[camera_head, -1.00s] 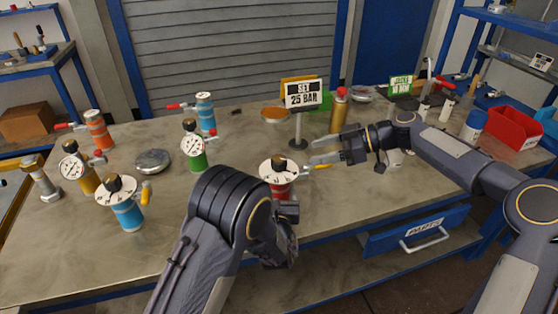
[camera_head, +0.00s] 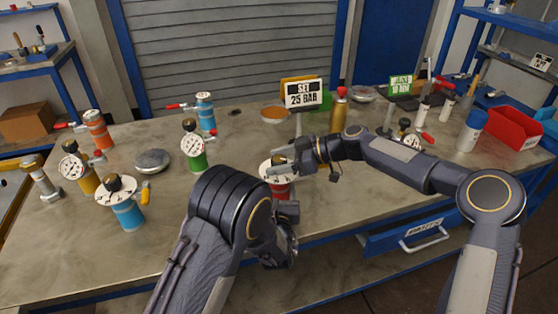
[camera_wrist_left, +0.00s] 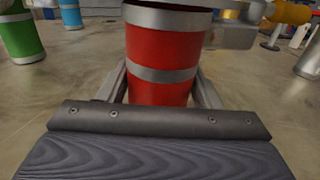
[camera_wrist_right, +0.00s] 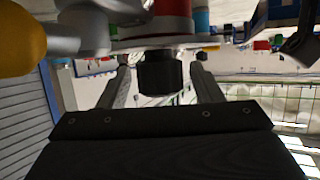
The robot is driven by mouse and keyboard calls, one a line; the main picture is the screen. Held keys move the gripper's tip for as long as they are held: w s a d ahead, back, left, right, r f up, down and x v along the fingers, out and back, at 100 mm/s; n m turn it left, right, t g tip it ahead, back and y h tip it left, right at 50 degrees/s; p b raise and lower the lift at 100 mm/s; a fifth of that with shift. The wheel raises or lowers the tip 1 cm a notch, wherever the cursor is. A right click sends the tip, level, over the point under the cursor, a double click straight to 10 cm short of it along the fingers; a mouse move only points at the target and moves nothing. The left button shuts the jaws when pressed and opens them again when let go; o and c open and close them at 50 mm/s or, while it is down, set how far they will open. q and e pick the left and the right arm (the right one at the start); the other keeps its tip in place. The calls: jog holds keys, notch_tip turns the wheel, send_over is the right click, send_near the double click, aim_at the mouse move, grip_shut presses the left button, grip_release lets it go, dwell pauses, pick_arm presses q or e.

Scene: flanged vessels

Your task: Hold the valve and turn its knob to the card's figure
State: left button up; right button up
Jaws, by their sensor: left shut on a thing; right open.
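The red valve (camera_head: 281,190) stands upright on the table with a white dial on top. My right gripper (camera_head: 284,160) is at the top of the valve, covering part of the dial. In the right wrist view the black knob (camera_wrist_right: 157,72) sits between its open fingers (camera_wrist_right: 160,88), with visible gaps. The card (camera_head: 303,93) reads "SET 25 BAR".
Other valves stand to the left: green (camera_head: 194,155), light blue (camera_head: 125,212) and yellow (camera_head: 82,172). A grey round dish (camera_head: 152,161) lies among them. A gold bottle (camera_head: 338,112) stands behind my right gripper. A red bin (camera_head: 512,130) is at far right.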

jog(key=c, duration=1)
jog(key=shift+m+t, duration=0.3)
jog(key=shift+t, duration=0.1)
jog(key=m+t+h, duration=0.1)
jog(key=m+t, duration=0.2)
jog(key=shift+t, duration=0.3)
jog(key=m+t+h, duration=0.1)
jog(key=m+t, duration=0.1)
jog(key=m+t+h, duration=0.2)
jog(key=shift+s+a+m+h, duration=0.1)
jog(key=shift+a+m+h, duration=0.05)
jog(key=shift+m+h, duration=0.2)
jog(key=shift+m+t+h, duration=0.8)
jog(key=shift+m+h, duration=0.25)
jog(key=shift+m, duration=0.1)
jog(key=shift+f+m+t+h, duration=0.1)
jog(key=shift+m+t+h, duration=0.3)
jog(key=shift+m+h, duration=0.5)
